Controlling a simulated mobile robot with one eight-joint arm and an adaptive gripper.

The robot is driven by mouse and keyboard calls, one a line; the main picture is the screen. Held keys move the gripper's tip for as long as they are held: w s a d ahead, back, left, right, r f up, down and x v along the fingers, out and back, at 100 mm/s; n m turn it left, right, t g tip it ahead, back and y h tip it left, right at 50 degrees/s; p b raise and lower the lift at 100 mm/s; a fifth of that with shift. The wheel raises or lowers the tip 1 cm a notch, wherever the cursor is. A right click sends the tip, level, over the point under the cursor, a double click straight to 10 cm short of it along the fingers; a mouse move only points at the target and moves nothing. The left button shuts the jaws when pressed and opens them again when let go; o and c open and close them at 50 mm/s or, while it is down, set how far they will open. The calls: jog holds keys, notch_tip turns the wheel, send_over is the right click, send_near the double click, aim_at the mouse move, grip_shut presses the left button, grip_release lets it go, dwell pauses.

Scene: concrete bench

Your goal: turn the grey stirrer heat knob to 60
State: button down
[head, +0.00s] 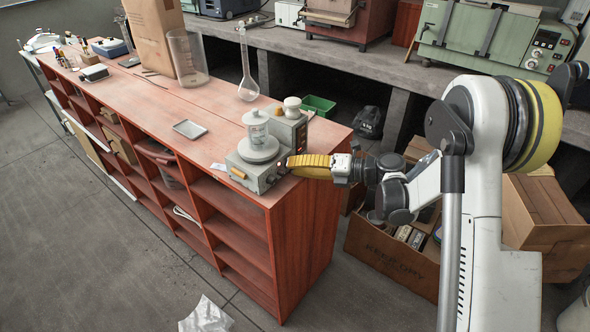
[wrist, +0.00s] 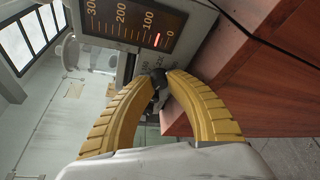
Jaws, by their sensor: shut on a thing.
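The grey stirrer (head: 243,173) stands at the near right corner of the red bench, with a round plate and a clear vessel (head: 256,128) on top. My gripper (head: 289,163) reaches it from the right with yellow fingers. In the wrist view, the fingers of my gripper (wrist: 157,82) close around a small dark knob (wrist: 158,76), mostly hidden between the tips. Beside it, a dark scale (wrist: 130,22) reads 0, 100, 200 and 300, turned sideways. Its red mark (wrist: 157,40) lies between 0 and 100, roughly midway.
A second grey device (head: 291,132) with a white top stands right behind the stirrer. A flat grey tray (head: 189,129) lies to the left. A round flask (head: 248,88) and a large beaker (head: 187,60) stand farther back. Cardboard boxes (head: 390,258) sit on the floor under my arm.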

jog(key=c, duration=1.2)
grip_release()
jog(key=shift+c, duration=0.2)
jog(key=shift+d, duration=0.15)
jog(key=v, duration=0.7)
jog(key=shift+d, duration=0.35)
jog(key=shift+s+r, duration=0.1)
jog(key=shift+r, duration=0.05)
